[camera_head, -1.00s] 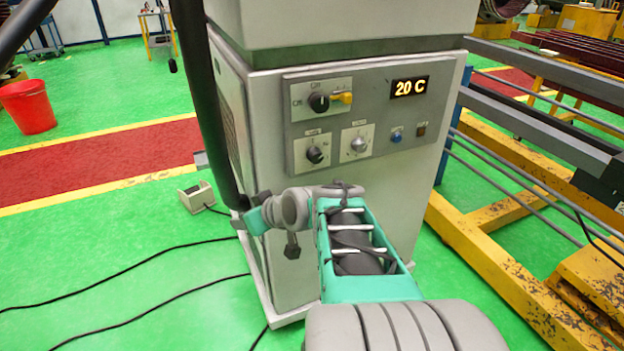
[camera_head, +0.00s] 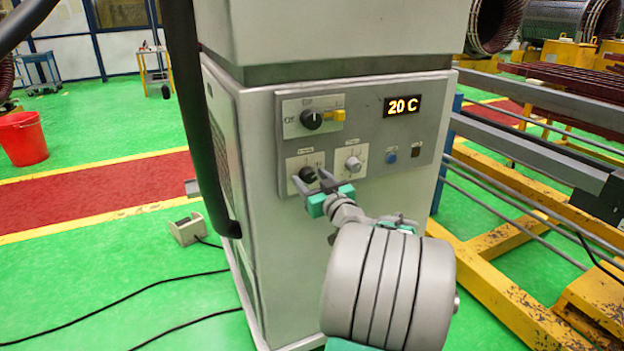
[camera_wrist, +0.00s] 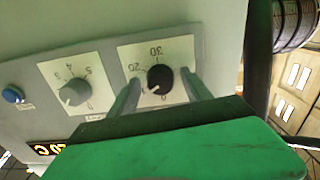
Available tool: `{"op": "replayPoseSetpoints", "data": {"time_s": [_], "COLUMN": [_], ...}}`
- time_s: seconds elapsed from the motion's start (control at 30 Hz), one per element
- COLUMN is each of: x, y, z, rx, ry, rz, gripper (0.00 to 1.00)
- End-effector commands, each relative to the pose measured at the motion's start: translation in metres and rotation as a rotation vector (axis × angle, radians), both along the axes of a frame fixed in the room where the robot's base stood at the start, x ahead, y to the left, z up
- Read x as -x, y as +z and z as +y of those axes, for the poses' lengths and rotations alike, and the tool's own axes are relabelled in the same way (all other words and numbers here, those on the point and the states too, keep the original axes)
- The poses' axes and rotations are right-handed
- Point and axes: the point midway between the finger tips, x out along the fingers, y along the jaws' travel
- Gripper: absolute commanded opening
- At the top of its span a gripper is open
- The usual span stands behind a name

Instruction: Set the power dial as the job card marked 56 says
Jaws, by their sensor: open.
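The cabinet's control panel (camera_head: 375,125) carries several knobs. A black lower-left dial (camera_wrist: 160,79) has a scale with 20 and 30 showing upside down in the wrist view. A grey dial (camera_head: 353,164) beside it has a single-digit scale; it also shows in the wrist view (camera_wrist: 73,93). I cannot read which plate says power. My gripper (camera_head: 316,181) is open at the black dial, with one finger on each side of it in the wrist view (camera_wrist: 160,76). Contact cannot be told. The black dial's pointer is unclear. No job card marked 56 can be made out.
Above sits a black knob (camera_head: 312,119) with a yellow tab. A display (camera_head: 403,105) reads 20 C. A blue button (camera_head: 390,157) and a dark switch (camera_head: 416,149) are at right. A yellow frame (camera_head: 500,270) stands right of the cabinet; a thick dark hose (camera_head: 196,110) hangs left.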

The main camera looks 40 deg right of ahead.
Motion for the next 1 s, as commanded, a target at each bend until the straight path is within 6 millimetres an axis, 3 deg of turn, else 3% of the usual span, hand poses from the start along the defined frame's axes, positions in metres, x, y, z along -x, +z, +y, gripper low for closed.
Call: {"op": "replayPoseSetpoints", "data": {"time_s": [0.17, 0.83, 1.0], "x": [0.0003, 0.0007, 0.0007], "y": [-0.0002, -0.0004, -0.0004], "z": [0.0002, 0.0002, 0.0002], "rx": [0.000, 0.000, -0.001], "ry": [0.000, 0.000, 0.000], "rz": [0.000, 0.001, 0.001], "gripper": [0.56, 0.01, 0.00]}}
